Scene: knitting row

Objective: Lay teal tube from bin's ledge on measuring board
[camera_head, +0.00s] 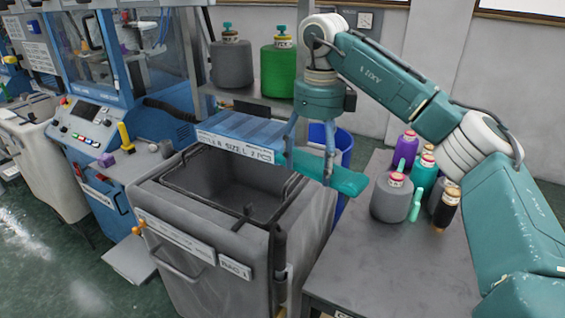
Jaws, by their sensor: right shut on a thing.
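The teal tube (345,180) is a flat, long teal piece at the right back edge of the grey bin (190,205), reaching toward the table on the right. My right gripper (312,155) points down from above and is shut on the teal tube, with its fingers at the tube's left part. Part of the tube is hidden behind the fingers. A blue ribbed surface (235,128) with a white size label lies along the bin's back edge; I cannot tell whether it is the ledge. My left gripper is not in view.
A dark table (350,262) at right has a clear front and several yarn cones, including a grey one (390,200). A blue bucket (344,143) stands behind the tube. Grey (231,65) and green (277,72) cones sit on a shelf. A knitting machine (95,118) is at left.

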